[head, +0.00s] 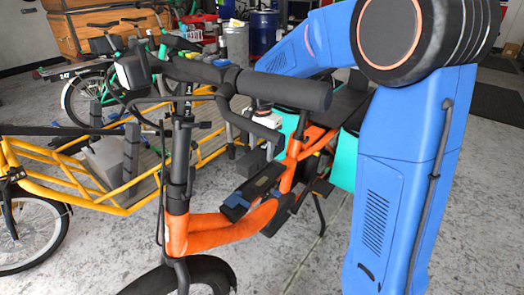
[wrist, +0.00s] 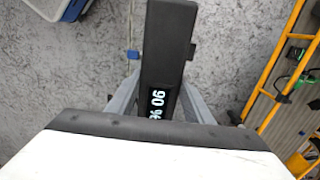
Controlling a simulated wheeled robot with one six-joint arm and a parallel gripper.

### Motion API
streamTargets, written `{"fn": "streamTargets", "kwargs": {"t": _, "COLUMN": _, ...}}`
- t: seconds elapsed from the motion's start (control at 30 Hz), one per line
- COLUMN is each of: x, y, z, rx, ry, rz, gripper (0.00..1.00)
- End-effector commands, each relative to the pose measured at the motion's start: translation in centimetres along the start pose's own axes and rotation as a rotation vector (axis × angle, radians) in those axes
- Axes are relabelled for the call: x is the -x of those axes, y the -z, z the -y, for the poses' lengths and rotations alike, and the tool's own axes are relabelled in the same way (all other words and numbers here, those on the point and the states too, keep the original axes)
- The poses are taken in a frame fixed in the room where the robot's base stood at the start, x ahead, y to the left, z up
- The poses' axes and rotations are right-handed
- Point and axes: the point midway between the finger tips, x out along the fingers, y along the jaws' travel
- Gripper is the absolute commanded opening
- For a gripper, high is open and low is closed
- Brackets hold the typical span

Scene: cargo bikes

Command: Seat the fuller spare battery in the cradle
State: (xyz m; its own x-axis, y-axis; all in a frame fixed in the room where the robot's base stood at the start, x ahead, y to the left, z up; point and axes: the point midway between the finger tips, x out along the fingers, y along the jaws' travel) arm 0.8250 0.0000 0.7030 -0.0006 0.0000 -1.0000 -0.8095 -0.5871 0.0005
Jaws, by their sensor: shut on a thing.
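My gripper (wrist: 158,92) is shut on a dark battery (wrist: 168,45) in the wrist view. The battery's lit display reads 90 %. Bare floor shows around it, with no cradle in that view. In the head view, the orange bike's frame (head: 205,232) carries a long black cradle-like part (head: 262,184) with a blue piece at its lower end. I cannot tell whether anything sits in it. My gripper (head: 248,158) is partly hidden behind the handlebar, just beyond the orange frame. The held battery is hard to make out there.
The orange bike's thick dark handlebar (head: 290,92) stands in front of my wrist. A yellow cargo bike (head: 125,203) is close behind to the left; its rail (wrist: 272,75) shows in the wrist view.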

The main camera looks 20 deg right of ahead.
Motion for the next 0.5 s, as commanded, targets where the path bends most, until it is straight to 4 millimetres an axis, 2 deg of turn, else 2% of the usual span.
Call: {"fn": "streamTargets", "kwargs": {"t": 0.5, "x": -3.5, "y": 0.0, "z": 0.1, "rx": 0.001, "ry": 0.001, "rz": -0.001, "gripper": 0.0}}
